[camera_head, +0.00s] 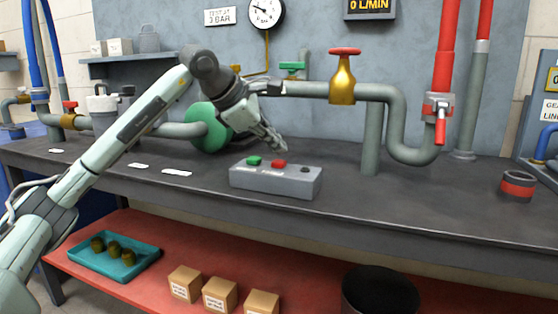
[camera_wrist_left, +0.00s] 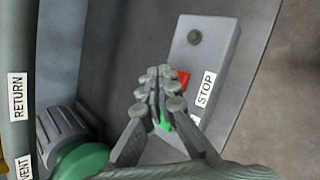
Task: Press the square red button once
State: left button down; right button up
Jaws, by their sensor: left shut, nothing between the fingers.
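The square red button (camera_head: 279,163) sits in the middle of a grey button box (camera_head: 272,183) on the dark bench. A green button (camera_head: 254,160) is to its left and a dark round button (camera_head: 305,169) to its right. My left gripper (camera_head: 279,146) is shut and empty, with its fingertips just above and behind the red button. In the left wrist view, the red button (camera_wrist_left: 181,78) shows beside the shut fingertips (camera_wrist_left: 160,75), partly hidden by them, near a STOP label. I cannot tell whether the fingers touch it. My right gripper is not in view.
Grey pipes with a brass red-handled valve (camera_head: 343,75) stand behind the box. A green round part (camera_head: 208,128) is left of the gripper. A red-and-black part (camera_head: 517,186) lies at the right. The bench (camera_head: 430,205) right of the box is clear.

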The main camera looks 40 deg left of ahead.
aim_at(276, 162)
pick_arm(q)
jog(key=shift+r+p, duration=2.3)
jog(key=shift+r, duration=0.2)
jog(key=shift+f, duration=0.1)
